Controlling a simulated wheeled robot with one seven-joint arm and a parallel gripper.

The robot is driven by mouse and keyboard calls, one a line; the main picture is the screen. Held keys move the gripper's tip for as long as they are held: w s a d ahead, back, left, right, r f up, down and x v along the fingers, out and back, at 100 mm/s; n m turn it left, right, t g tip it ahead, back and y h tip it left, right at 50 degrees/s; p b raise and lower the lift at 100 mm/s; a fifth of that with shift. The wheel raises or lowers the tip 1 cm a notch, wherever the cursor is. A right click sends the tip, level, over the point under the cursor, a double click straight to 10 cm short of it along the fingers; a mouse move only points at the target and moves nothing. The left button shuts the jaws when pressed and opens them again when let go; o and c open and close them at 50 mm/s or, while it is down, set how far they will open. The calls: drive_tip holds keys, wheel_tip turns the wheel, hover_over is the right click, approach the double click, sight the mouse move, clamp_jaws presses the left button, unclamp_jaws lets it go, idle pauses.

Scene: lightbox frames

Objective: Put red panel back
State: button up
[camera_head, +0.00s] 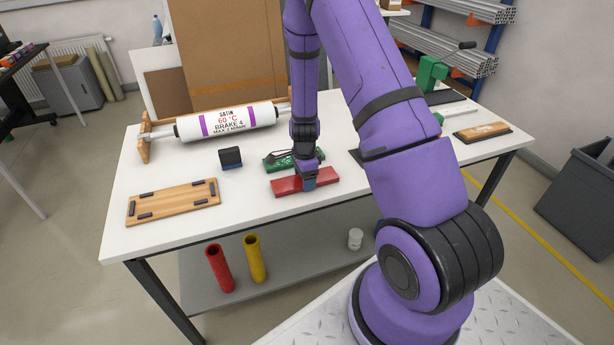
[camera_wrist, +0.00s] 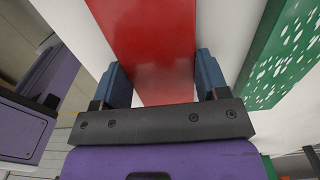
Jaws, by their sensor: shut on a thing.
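The red panel (camera_head: 288,186) is a flat red bar near the front edge of the white table. In the wrist view the red panel (camera_wrist: 152,50) runs between the two blue fingers. My gripper (camera_head: 309,180) is shut on the red panel, across its width; the wrist view also shows my gripper (camera_wrist: 155,82). I cannot tell whether the panel touches the table. A wooden board (camera_head: 173,202) with several small black corner pieces lies at the table's left front. A green panel (camera_head: 282,161) lies just behind the red one; it also shows in the wrist view (camera_wrist: 285,55).
A labelled white roller (camera_head: 228,122) on a wooden stand is at the back left. A small dark block (camera_head: 230,157) stands between roller and board. Tabletop between board and red panel is clear.

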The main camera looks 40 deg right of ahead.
drive_tip(key=shift+f, duration=0.15)
drive_tip(key=o, duration=1)
drive_tip(key=s+a+r+n+t, duration=0.1)
drive_tip(key=s+a+r+n, duration=0.2)
drive_tip(key=r, duration=0.8)
drive_tip(key=s+a+r+n+t+y, duration=0.1)
drive_tip(key=s+a+r+n, duration=0.2)
drive_tip(key=r, duration=0.8)
drive_tip(key=s+a+r+n+t, duration=0.15)
drive_tip(key=r+n, duration=0.25)
drive_tip(key=r, duration=0.7)
drive_tip(key=s+a+r+n, duration=0.1)
drive_tip(key=s+r+n, duration=0.2)
drive_tip(key=s, duration=0.3)
drive_tip(key=s+a+r+n+t, duration=0.1)
drive_tip(key=s+a+r+n, duration=0.1)
drive_tip(key=s+r+n, duration=0.2)
drive_tip(key=s+a+r+n+h, duration=0.1)
drive_tip(key=s+r+n, duration=0.3)
drive_tip(key=s, duration=0.5)
drive_tip(key=shift+a+t, duration=0.35)
drive_tip(key=shift+a, duration=0.4)
